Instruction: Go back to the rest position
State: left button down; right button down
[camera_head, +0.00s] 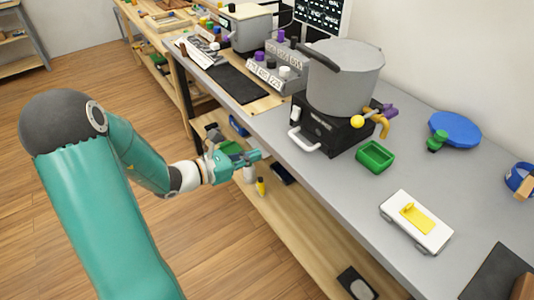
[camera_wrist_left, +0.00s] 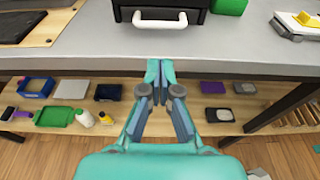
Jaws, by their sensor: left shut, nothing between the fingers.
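My left arm comes in from the left in the head view, teal with a dark grey joint. Its gripper (camera_head: 254,156) is in front of the grey table's (camera_head: 354,168) edge, apart from the things on it. In the left wrist view the gripper (camera_wrist_left: 159,64) has its fingertips together, with nothing between them, pointing at the table front. My right gripper is in neither view.
On the table stand a grey pot (camera_head: 345,82) on a black appliance (camera_head: 318,130), a green box (camera_head: 375,157), a white device (camera_head: 416,222) and a blue disc (camera_head: 455,129). A wooden shelf (camera_head: 312,240) below holds bottles and trays. The floor at left is clear.

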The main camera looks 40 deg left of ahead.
pick_arm(q)
jog(key=s+d+f+m+g+h, duration=0.1)
jog(key=s+d+f+m+g, duration=0.4)
jog(key=d+f+m, duration=0.25)
jog(key=s+d+f+m+g+p, duration=0.1)
jog(key=s+d+f+m+g, duration=0.3)
jog(key=d+f+m+g, duration=0.4)
jog(key=s+d+f+m+g+h, duration=0.1)
jog(key=s+d+f+m+g, duration=0.2)
jog(key=s+d+f+m, duration=0.5)
jog(key=w+d+f+m+t+y, duration=0.1)
jog(key=w+d+f+m, duration=0.4)
jog(key=m, duration=0.2)
jog(key=shift+f+m, duration=0.15)
jog(key=shift+m, duration=0.2)
